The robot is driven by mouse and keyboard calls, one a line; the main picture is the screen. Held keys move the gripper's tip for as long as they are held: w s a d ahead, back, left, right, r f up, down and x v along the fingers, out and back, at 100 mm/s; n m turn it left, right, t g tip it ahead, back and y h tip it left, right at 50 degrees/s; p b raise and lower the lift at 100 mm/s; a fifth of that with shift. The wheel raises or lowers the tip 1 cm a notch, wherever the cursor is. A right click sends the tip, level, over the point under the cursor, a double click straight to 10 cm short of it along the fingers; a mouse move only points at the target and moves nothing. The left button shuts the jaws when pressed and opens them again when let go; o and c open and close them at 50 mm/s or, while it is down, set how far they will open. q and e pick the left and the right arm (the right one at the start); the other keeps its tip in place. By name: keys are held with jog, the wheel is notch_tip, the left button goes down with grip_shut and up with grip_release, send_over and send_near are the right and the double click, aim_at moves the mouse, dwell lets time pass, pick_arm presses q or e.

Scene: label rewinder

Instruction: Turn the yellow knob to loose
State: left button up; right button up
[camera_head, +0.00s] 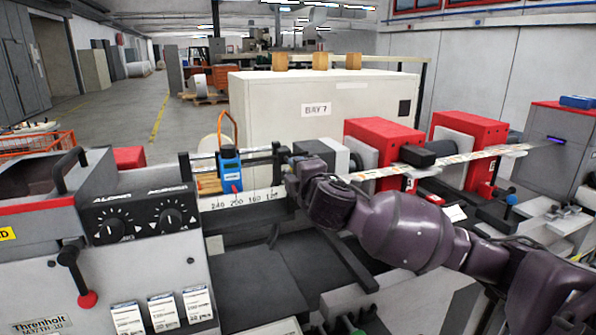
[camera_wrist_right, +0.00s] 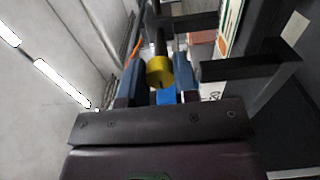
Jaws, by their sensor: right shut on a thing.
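The yellow knob (camera_wrist_right: 160,73) sits on a dark shaft in the right wrist view, between the two blue-grey fingers of my right gripper (camera_wrist_right: 160,78). The gripper is shut on it, with one finger on each side. In the head view, my right gripper (camera_head: 291,172) reaches to the machine's cross bar, just right of a blue unit (camera_head: 230,170). The knob is hidden there behind the gripper and wrist. My left gripper is not in view.
A printed scale strip (camera_head: 240,199) runs below the bar. Red blocks (camera_head: 383,140) and a label web (camera_head: 440,164) stand to the right. A panel with black dials (camera_head: 140,215) and a red-tipped lever (camera_head: 87,299) are at left. A dark flat bed (camera_head: 250,285) lies in front.

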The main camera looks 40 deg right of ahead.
dwell(0.3)
jog(key=o, duration=0.9)
jog(key=shift+s, duration=0.15)
pick_arm(q)
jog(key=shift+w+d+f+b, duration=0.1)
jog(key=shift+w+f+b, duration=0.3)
jog(key=shift+b, duration=0.55)
pick_arm(e)
jog(key=v, duration=1)
jog(key=shift+s, duration=0.3)
